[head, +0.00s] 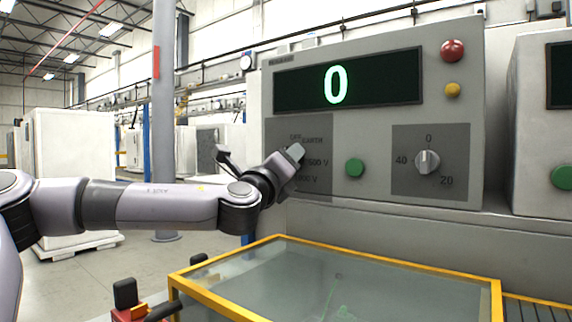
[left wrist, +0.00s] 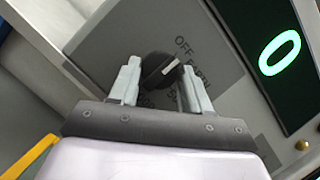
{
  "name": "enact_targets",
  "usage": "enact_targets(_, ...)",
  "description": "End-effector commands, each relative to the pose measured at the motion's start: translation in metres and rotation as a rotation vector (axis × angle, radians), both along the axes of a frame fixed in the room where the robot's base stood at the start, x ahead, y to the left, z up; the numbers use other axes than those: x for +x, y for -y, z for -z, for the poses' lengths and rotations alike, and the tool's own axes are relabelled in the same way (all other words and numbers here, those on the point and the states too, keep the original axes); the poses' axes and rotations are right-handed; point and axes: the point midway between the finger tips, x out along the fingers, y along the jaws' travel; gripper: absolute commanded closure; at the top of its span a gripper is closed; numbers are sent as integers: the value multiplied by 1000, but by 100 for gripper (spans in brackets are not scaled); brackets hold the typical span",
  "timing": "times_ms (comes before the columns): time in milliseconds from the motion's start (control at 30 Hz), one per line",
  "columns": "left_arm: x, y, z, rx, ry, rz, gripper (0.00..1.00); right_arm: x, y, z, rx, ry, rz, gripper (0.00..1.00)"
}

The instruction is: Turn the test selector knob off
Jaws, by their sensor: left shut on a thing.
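The test selector knob (left wrist: 158,68) is black with a white pointer line, on a dark grey label plate (left wrist: 112,45). In the left wrist view it sits between the two fingers of my left gripper (left wrist: 160,84), which is shut on it. The white line points up and right, toward the printed OFF and EARTH labels; I cannot tell exactly which one. In the head view my left gripper (head: 292,155) is at the plate (head: 318,140) and hides the knob and part of the labels. My right gripper is not in view.
The panel's display (head: 350,82) reads a green 0. A green button (head: 355,168), a grey dial (head: 427,161) at 0, a red button (head: 452,50) and a yellow lamp (head: 453,90) are nearby. A yellow-framed glass cover (head: 340,285) lies below the panel.

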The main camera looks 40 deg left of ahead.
Motion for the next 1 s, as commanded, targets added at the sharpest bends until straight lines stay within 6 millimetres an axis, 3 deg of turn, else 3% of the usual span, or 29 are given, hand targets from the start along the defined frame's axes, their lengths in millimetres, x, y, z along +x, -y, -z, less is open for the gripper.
enact_targets(467,0,0,0,-20,1,2,83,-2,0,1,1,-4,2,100)
enact_targets(500,0,0,0,-20,1,2,49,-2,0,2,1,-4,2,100)
enact_targets(567,0,0,0,-20,2,1,30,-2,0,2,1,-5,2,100)
enact_targets(1000,-6,3,2,-18,3,1,27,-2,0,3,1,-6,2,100)
